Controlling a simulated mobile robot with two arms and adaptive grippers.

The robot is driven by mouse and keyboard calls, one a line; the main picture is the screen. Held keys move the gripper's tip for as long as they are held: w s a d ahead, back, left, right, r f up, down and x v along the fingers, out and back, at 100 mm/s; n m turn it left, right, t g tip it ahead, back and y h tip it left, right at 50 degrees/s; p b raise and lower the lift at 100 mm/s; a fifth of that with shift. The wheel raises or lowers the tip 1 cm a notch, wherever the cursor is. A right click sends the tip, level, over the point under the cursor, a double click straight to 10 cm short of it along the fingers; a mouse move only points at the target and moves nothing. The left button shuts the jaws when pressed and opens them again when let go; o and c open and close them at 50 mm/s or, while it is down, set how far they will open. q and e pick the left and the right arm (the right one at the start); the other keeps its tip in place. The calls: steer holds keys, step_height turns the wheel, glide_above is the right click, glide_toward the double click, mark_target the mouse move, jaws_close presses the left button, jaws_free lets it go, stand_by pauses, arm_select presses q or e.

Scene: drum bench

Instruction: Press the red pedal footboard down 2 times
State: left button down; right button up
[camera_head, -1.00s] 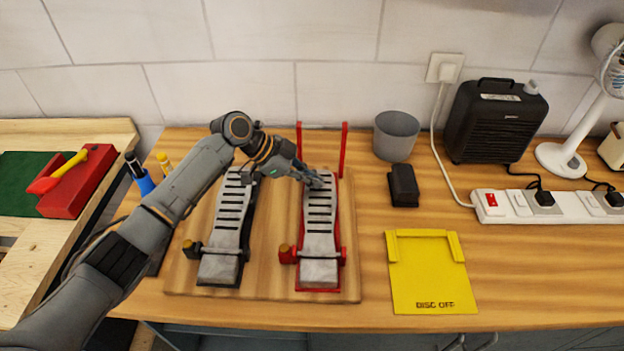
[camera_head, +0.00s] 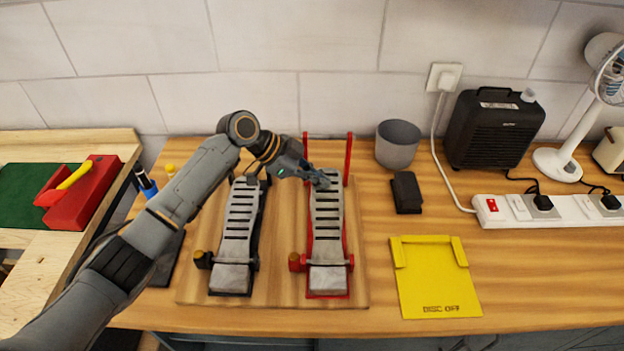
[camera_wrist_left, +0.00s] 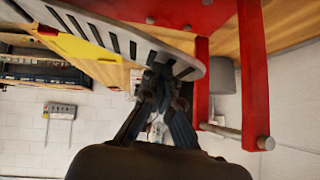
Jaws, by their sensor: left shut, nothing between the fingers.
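The red pedal (camera_head: 328,280) stands on the right of a wooden board. It has a red frame with two uprights and a grey slotted footboard (camera_head: 327,222), which tilts up toward the far end. My left gripper (camera_head: 321,180) is shut and empty, with its fingertips at the far end of that footboard. In the left wrist view the closed fingers (camera_wrist_left: 165,82) overlap the rounded end of the footboard (camera_wrist_left: 120,40); whether they touch it I cannot tell. My right gripper is not in view.
A yellow tray (camera_head: 437,285), a dark block (camera_head: 405,190) and a grey cup (camera_head: 397,145) are to the right. A power strip (camera_head: 555,208) and heater (camera_head: 495,130) are farther right.

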arm_select(q)
steer(key=w+b+v, duration=0.1)
steer(key=b+v, duration=0.2)
steer(key=v, duration=0.7)
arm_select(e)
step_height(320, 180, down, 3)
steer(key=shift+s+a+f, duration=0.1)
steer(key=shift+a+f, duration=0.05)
arm_select(q)
steer(key=shift+s, duration=0.1)
